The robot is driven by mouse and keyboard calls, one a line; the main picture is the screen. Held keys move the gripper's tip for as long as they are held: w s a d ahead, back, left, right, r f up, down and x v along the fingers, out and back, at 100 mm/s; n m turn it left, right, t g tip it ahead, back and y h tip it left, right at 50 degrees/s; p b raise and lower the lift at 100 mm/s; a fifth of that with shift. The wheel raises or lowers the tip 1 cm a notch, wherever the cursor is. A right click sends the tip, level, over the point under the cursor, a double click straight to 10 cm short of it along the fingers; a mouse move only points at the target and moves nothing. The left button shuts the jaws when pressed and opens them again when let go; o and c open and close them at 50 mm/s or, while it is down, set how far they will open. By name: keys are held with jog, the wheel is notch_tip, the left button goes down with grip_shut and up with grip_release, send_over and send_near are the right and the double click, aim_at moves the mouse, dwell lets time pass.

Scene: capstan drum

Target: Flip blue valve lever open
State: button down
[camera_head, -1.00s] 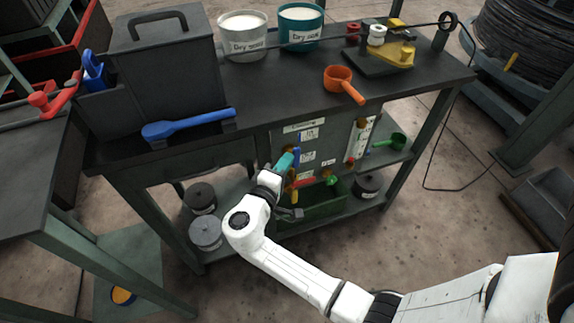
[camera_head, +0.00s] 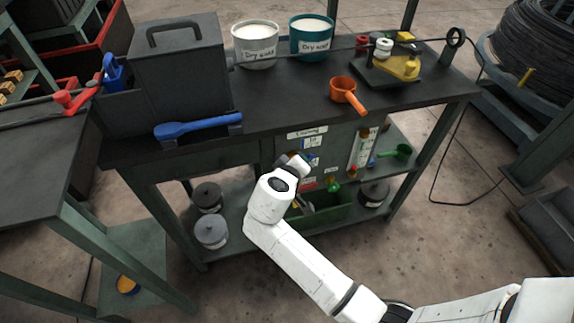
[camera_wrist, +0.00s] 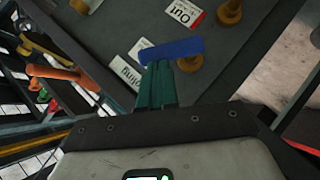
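The blue valve lever (camera_wrist: 172,50) lies nearly crosswise at my fingertips in the wrist view, against the dark valve panel (camera_wrist: 240,60). My gripper (camera_wrist: 158,64) has its two teal fingers side by side with no clear gap. Their tips meet the lever's lower edge left of its middle. I cannot tell whether they touch it. A brass fitting (camera_wrist: 189,63) sits just below the lever's right half. In the head view my white wrist hides the fingers and most of the lever. The panel (camera_head: 338,147) is on the bench's front.
An orange lever (camera_wrist: 55,73) and a yellow part (camera_wrist: 40,45) are left of my fingers. A green crate (camera_head: 330,215) sits on the lower shelf beneath the panel. A blue-handled tool (camera_head: 190,127) lies on the bench top (camera_head: 275,105).

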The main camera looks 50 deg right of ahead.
aim_at(312, 160)
jog(key=d+m+y+p, duration=0.1)
jog(key=s+d+m+t+y+p, duration=0.1)
jog(key=y, duration=0.1)
jog(key=s+t+y+p, duration=0.1)
jog(key=shift+d+f+m+y+p, duration=0.25)
jog(key=shift+d+m+y+p, duration=0.05)
jog(key=shift+d+m+p, duration=0.1)
jog(key=shift+s+d+f+m+t+y+p, duration=0.25)
jog(key=shift+d+f+m+t+y+p, duration=0.3)
jog(key=shift+f+y, duration=0.2)
jog(key=shift+s+f, duration=0.1)
jog(key=w+d+r+p+v, duration=0.1)
jog(key=r+p+v, duration=0.1)
jog(key=v, duration=1)
jog(key=shift+d+r+p, duration=0.25)
jog(key=shift+r+p, duration=0.1)
jog(key=shift+p, duration=0.1)
